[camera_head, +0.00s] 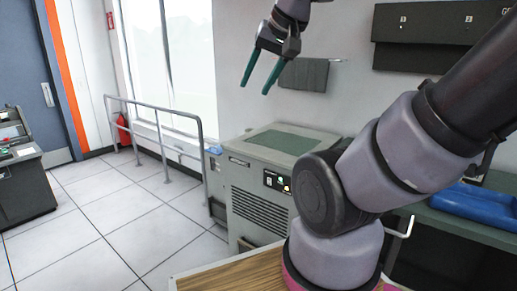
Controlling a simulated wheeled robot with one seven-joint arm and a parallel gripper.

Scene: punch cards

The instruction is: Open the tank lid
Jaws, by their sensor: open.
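A grey cabinet (262,172), which appears to be the tank, stands on the floor in the middle of the view. A flat dark green panel (285,141) lies level in its top and looks like the lid; it appears shut. A small panel with lights (277,182) is on the cabinet's front, above dark louvres. My gripper (255,89) is open and empty, with its two green fingers pointing down and apart. It is in the air above the cabinet, up and left of the green panel, touching nothing. My arm hides the cabinet's right side.
A metal railing (168,122) runs along the window to the cabinet's left. A blue tray (474,199) sits on a counter at right. A wooden surface (225,274) is at the front.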

